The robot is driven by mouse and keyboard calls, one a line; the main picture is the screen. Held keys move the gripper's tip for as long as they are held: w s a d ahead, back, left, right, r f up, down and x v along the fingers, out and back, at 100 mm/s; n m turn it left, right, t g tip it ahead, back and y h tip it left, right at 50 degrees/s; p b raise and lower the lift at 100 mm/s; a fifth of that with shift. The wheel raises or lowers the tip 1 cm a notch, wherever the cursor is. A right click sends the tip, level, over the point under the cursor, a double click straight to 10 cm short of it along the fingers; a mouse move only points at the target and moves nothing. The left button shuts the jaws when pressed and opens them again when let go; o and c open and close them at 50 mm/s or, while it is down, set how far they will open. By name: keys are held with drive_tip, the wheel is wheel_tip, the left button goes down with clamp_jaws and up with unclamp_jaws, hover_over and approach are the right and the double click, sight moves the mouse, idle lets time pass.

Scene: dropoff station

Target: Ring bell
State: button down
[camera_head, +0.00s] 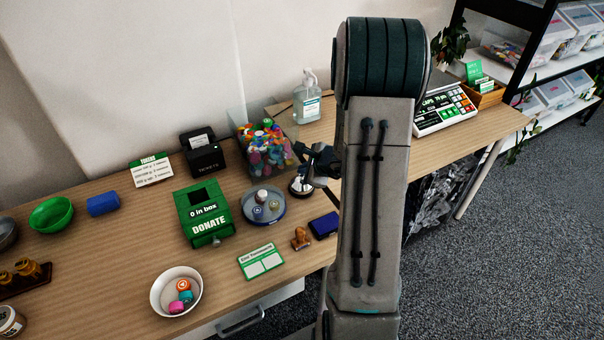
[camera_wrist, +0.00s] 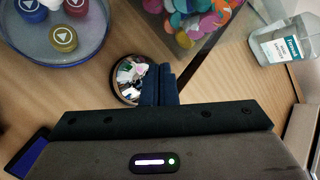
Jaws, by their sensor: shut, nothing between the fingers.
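The bell (camera_head: 300,186) is a small shiny dome on a dark round base. It stands on the wooden table, right of the blue-rimmed round tray. In the wrist view the bell (camera_wrist: 130,79) shows as a mirror-like dome with a dark rim. My gripper (camera_head: 313,172) is shut and empty, with its fingers at the bell's right side and partly over it. The fingertips (camera_wrist: 158,72) overlap the bell's right edge in the wrist view. I cannot tell whether they touch it.
The round tray (camera_head: 282,214) holding several tokens is left of the bell. A clear bin (camera_head: 289,160) of colourful caps stands just behind. A blue ink pad (camera_head: 324,224) and stamp (camera_head: 300,239) lie in front. A sanitizer bottle (camera_head: 306,98) stands further back.

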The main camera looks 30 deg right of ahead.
drive_tip(key=shift+r, duration=0.6)
wheel_tip(320, 180, up, 5)
drive_tip(key=p, duration=0.3)
drive_tip(key=shift+p, duration=0.35)
idle(0.4)
